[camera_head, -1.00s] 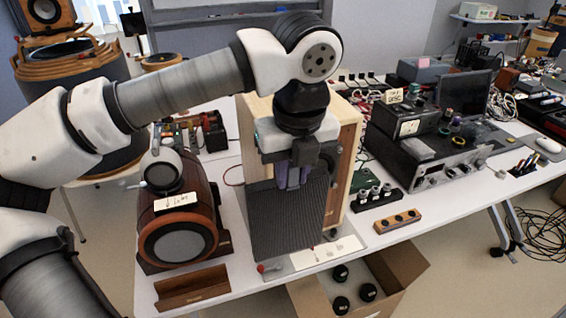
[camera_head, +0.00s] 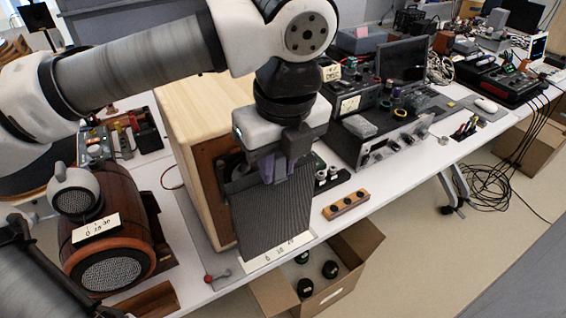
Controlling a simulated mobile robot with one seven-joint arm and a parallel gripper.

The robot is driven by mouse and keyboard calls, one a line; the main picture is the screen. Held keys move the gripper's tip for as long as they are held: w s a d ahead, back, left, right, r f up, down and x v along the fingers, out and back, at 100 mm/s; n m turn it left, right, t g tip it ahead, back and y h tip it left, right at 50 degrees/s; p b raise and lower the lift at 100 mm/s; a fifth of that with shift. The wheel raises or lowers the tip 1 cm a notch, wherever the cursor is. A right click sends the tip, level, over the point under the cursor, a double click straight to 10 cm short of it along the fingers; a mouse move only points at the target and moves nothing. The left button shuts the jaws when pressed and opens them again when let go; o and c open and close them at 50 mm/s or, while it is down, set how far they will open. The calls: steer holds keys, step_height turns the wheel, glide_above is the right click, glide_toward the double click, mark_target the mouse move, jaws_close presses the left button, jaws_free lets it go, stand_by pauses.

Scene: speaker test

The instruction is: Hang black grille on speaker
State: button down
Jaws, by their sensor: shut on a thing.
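The black grille (camera_head: 272,218) is a dark ribbed panel, hanging slightly tilted from my gripper (camera_head: 280,172). My gripper is shut on its upper edge. The speaker (camera_head: 203,115) is a pale wooden cabinet standing on the white table behind the grille. Its brown front (camera_head: 214,187) shows along the left of the grille, with part of a dark round driver at the top. The grille and gripper hide most of the front. I cannot tell whether the grille touches the speaker.
A rounded brown wooden speaker (camera_head: 110,230) stands at left. A wooden block with black knobs (camera_head: 346,205) lies right of the grille, and electronic equipment (camera_head: 385,140) stands behind it. A cardboard box (camera_head: 345,285) with black round items is below the table's front edge.

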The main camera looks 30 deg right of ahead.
steer(key=w+p, duration=0.2)
steer(key=w, duration=0.7)
steer(key=shift+w, duration=0.4)
steer(key=shift+a, duration=0.1)
steer(key=shift+s, duration=0.35)
stand_by(0.8)
steer(key=shift+b, duration=0.85)
stand_by(0.7)
steer(key=shift+w, duration=0.6)
stand_by(1.1)
steer(key=shift+f+b, duration=0.5)
steer(key=shift+b, duration=0.35)
stand_by(1.4)
